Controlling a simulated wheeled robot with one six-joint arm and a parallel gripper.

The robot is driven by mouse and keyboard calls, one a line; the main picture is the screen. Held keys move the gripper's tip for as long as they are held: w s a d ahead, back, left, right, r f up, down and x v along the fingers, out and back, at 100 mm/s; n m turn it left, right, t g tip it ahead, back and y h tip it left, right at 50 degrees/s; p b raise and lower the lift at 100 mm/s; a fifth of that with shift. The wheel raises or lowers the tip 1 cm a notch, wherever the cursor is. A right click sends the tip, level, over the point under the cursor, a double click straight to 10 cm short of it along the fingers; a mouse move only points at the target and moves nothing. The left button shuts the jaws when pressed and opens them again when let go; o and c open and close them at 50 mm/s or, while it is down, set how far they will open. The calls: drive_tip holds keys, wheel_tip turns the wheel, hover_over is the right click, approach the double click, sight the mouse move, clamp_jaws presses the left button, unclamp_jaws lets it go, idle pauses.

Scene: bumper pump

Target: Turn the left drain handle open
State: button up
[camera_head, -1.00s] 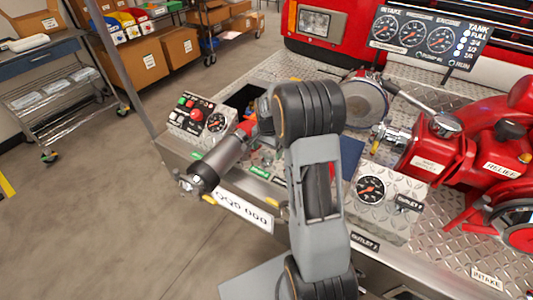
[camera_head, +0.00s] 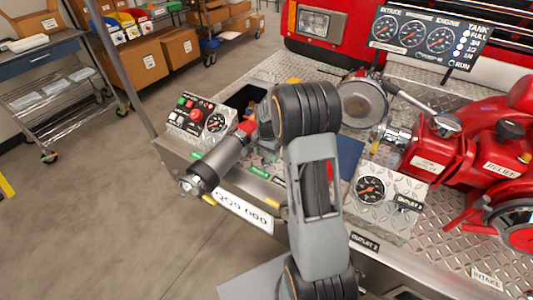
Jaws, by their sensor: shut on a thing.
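The left drain handle (camera_head: 209,200) is a small yellow piece at the bumper's front edge, beside the left end of the white number plate (camera_head: 243,211). Another yellow handle (camera_head: 271,205) shows near the plate's right end. My gripper (camera_head: 191,185) is at the lower left end of my grey forearm, at the left drain handle. It is shut on the handle, but its fingertips are mostly hidden by my wrist. The handle's exact angle cannot be told.
A control box (camera_head: 200,121) with buttons and a gauge stands on the bumper deck behind my forearm. A gauge panel (camera_head: 385,194) and red pump (camera_head: 440,150) are to the right. The floor (camera_head: 110,220) in front of the bumper is clear.

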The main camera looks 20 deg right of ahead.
drive_tip(key=shift+c, duration=0.9)
drive_tip(key=shift+n, duration=0.3)
drive_tip(key=n, duration=0.3)
drive_tip(key=shift+n, duration=0.4)
drive_tip(key=n, duration=0.4)
drive_tip(key=shift+n, duration=0.3)
drive_tip(key=n, duration=0.8)
drive_tip(key=shift+n, duration=0.6)
